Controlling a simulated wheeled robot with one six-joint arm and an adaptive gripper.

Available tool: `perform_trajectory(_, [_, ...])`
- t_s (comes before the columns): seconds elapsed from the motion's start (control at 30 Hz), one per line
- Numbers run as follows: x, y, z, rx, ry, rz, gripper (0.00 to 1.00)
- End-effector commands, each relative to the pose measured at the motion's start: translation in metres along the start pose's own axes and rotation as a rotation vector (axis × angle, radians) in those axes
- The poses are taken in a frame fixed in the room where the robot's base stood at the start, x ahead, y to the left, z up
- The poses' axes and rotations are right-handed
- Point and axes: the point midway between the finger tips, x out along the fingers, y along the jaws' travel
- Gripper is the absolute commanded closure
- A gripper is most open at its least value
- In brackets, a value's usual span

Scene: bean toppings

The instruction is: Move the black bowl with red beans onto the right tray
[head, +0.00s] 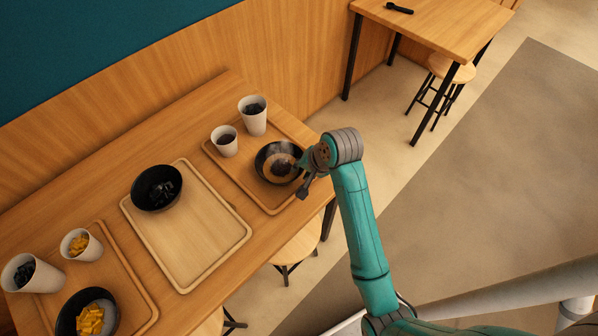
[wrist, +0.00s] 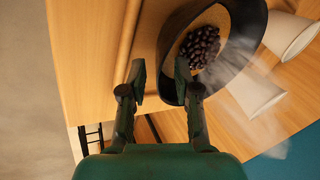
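A black bowl (head: 264,155) with dark reddish-brown beans sits within the right tray (head: 239,178), near its right edge. The wrist view shows the bowl (wrist: 243,15) close up, with the beans (wrist: 200,47) piled on a tan filling. My gripper (head: 304,181) is at the bowl's right side. In the wrist view my gripper (wrist: 161,80) has its fingers apart, one outside the bowl and one overlapping its near rim. I cannot tell whether either finger touches the bowl.
Two white cups (head: 253,116) (head: 224,141) with dark contents stand behind the bowl. The left tray (head: 129,285) has yellow-topped food and cups. A stool (head: 298,243) stands below the table edge.

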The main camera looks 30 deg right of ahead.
Motion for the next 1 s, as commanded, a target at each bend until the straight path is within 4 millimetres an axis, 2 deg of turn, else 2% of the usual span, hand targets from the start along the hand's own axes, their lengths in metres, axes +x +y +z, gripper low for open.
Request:
perform_trajectory(0.03, [-0.012,0.0,-0.001,0.001,0.004,-0.003,0.69])
perform_trajectory(0.2, [-0.046,-0.001,-0.001,0.0,0.004,-0.003,0.69])
perform_trajectory(0.43, [-0.076,0.0,-0.001,0.001,0.002,-0.001,0.69])
perform_trajectory(0.6, [-0.084,0.0,0.0,0.001,0.0,0.0,0.69])
perform_trajectory(0.8, [-0.084,0.0,0.0,0.0,0.0,0.0,0.69])
perform_trajectory(1.0, [-0.071,0.01,0.012,-0.021,0.02,-0.019,0.69])
